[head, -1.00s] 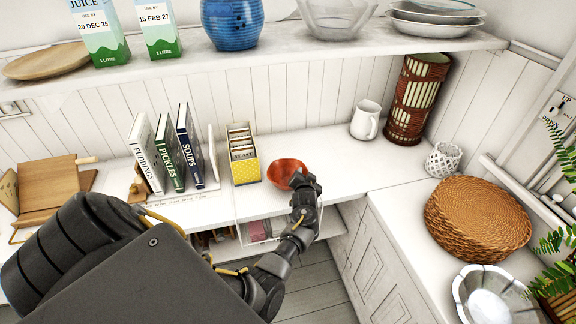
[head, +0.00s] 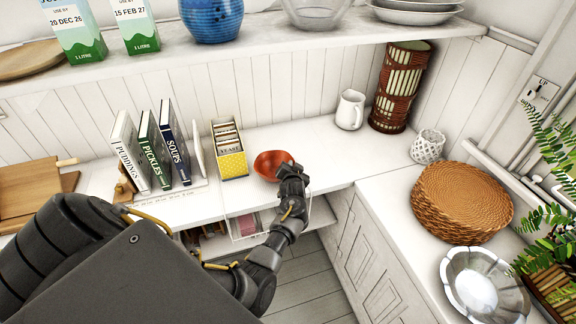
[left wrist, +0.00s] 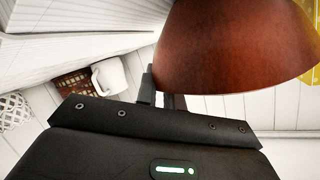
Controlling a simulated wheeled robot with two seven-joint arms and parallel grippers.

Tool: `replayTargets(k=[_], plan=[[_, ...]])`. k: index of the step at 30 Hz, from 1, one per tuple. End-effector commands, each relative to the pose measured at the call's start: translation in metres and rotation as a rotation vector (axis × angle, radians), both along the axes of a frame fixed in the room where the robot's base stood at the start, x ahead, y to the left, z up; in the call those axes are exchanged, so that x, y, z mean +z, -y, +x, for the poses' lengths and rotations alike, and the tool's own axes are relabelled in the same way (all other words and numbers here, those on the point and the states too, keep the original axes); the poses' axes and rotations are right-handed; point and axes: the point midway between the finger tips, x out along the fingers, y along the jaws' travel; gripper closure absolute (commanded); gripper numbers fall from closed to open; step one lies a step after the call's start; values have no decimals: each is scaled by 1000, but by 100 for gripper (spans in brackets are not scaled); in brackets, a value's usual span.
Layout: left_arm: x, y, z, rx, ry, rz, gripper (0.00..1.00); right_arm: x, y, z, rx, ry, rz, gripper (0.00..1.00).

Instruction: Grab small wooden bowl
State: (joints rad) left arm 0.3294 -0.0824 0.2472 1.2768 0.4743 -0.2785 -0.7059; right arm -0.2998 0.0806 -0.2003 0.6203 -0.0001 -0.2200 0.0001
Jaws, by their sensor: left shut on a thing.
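The small reddish-brown wooden bowl (head: 270,164) is at the counter's front edge, just right of the yellow box. My left gripper (head: 286,172) is at the bowl's right side, shut on its rim. In the left wrist view the bowl (left wrist: 235,45) fills the upper right, with the gripper's fingers (left wrist: 160,88) at its edge. The fingertips are partly hidden by the bowl. I cannot tell whether the bowl rests on the counter or is slightly off it. My right gripper is not in view.
A yellow box of cards (head: 231,163) stands close left of the bowl, with upright books (head: 150,150) further left. A white jug (head: 350,110) and a woven cylinder (head: 400,88) stand behind right. A shelf (head: 250,45) overhangs the counter. Wicker mats (head: 462,203) lie at right.

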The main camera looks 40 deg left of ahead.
Motion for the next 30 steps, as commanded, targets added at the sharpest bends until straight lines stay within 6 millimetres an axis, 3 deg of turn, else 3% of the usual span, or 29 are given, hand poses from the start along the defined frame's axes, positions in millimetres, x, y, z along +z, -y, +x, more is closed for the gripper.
replayTargets(k=[6, 15, 24, 30], plan=[[27, 0, 1, 0, 9, 2, 100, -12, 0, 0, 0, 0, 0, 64], [88, -4, -51, 1, 6, 2, 100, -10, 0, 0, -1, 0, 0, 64], [115, -8, -115, 0, 2, 1, 100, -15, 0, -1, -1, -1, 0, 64], [124, -10, -135, 0, 1, 0, 100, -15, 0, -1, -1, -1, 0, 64]])
